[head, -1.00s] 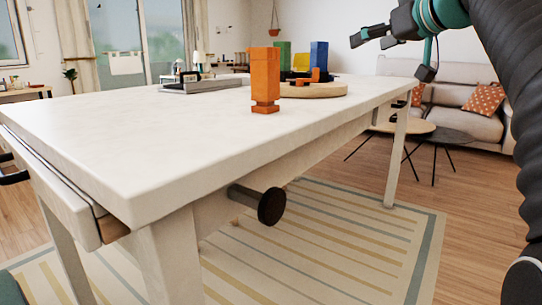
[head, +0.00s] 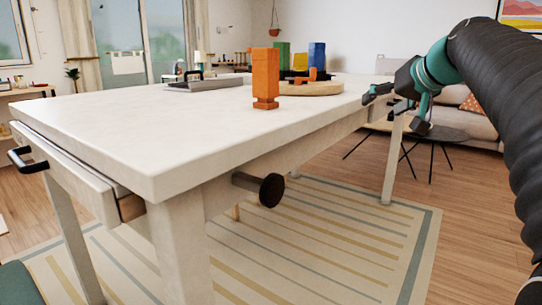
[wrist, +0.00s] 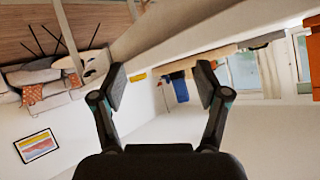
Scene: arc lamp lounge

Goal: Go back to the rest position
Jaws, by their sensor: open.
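My gripper (head: 393,112) is open and empty. In the head view it hangs at the right, by the far right part of the white table (head: 120,120). In the wrist view, which is turned over, the two fingers of my gripper (wrist: 160,84) stand wide apart with nothing between them. I cannot tell how near the fingers are to the table edge. An orange block tower (head: 265,78) stands upright on the table, well left of the gripper.
A round wooden board (head: 312,90) carries small orange pieces. A grey tray (head: 203,85), a green block (head: 283,52) and a blue block (head: 316,56) are also on the table. A black knob (head: 270,190) sticks out below. A sofa (wrist: 55,98) and low tables are behind.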

